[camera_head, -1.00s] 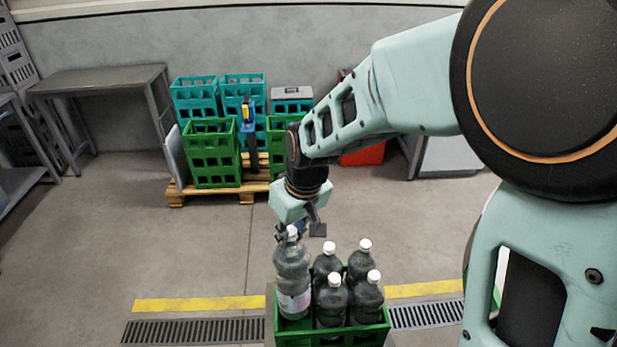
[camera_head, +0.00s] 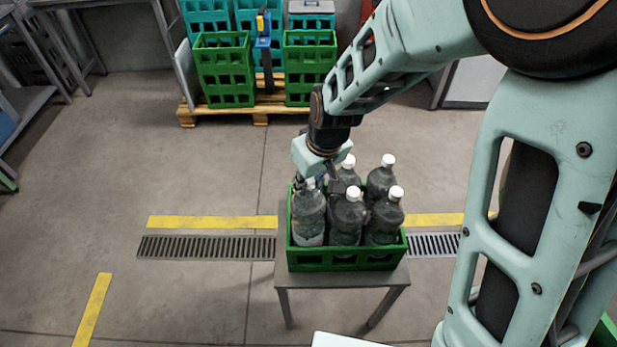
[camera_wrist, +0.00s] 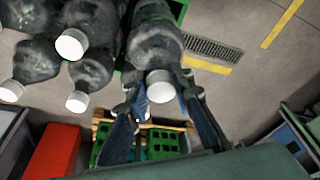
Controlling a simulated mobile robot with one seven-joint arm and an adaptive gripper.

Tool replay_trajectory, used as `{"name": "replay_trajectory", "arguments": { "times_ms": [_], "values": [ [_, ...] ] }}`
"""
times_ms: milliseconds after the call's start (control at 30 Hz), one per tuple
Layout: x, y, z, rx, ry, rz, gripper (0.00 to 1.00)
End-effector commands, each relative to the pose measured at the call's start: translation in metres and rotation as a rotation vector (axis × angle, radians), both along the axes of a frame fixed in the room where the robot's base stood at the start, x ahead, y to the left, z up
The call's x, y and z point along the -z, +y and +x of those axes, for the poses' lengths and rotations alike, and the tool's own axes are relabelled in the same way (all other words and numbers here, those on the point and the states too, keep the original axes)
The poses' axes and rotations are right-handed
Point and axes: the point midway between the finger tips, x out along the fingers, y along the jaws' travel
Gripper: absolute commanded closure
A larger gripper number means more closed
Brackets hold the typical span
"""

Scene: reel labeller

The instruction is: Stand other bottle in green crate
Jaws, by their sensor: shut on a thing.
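The green crate (camera_head: 345,259) stands on a small metal table. A dark clear bottle (camera_head: 309,218) with a white cap and pale label is upright in its left front part, lower body behind the crate wall. Whether its base touches the crate floor is hidden. My gripper (camera_head: 309,184) is shut on this bottle near its neck. In the wrist view, the fingers (camera_wrist: 160,90) lie on both sides of the bottle (camera_wrist: 155,45) just below its cap. Several other white-capped bottles, such as the front right one (camera_head: 384,220), stand to its right and behind.
The small table (camera_head: 285,275) has little room around the crate. A striped floor drain (camera_head: 205,246) and yellow lines (camera_head: 210,222) run behind it. A pallet (camera_head: 215,117) with green crates (camera_head: 226,70) and teal crates stands at the back. The floor to the left is clear.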

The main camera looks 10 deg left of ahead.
Motion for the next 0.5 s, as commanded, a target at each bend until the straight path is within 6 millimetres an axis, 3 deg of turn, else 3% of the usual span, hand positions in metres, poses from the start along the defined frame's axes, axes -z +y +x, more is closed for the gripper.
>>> {"name": "replay_trajectory", "arguments": {
  "times_ms": [167,500],
  "values": [
    [0.004,0.001,0.001,0.0,-0.006,0.003,1.0],
    [0.039,0.0,-0.007,-0.003,-0.005,0.003,1.0]
  ]
}}
